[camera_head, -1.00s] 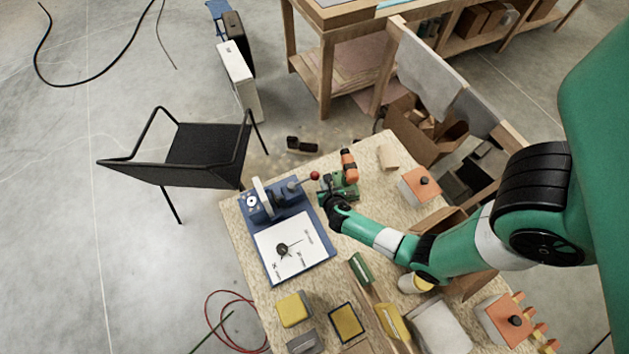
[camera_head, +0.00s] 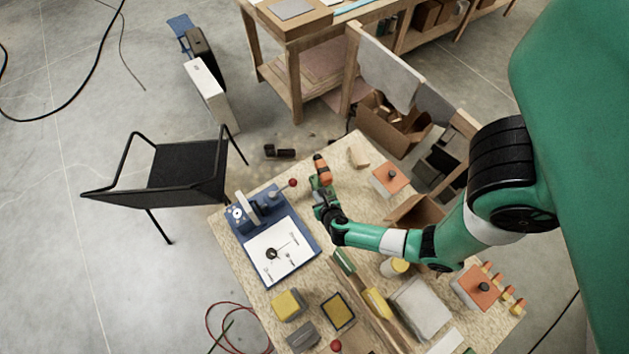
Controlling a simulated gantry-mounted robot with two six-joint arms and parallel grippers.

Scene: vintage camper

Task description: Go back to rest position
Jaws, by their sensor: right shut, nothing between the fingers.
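My right gripper (camera_head: 321,207) is at the end of my green right arm, which reaches in from the right over the worktable (camera_head: 231,262). It is shut and empty. It is beside the right edge of the blue-based press (camera_head: 256,208) with its red-knobbed lever. A small orange and green item (camera_head: 321,168) shows just beyond the gripper. I cannot tell whether they touch. My left gripper is not in view.
Orange-topped boxes (camera_head: 391,179), a yellow block (camera_head: 288,305) and a grey tray (camera_head: 421,306) lie on the table. A black chair (camera_head: 188,174) stands left. A white case (camera_head: 208,93) stands behind. The floor at far left is mostly clear.

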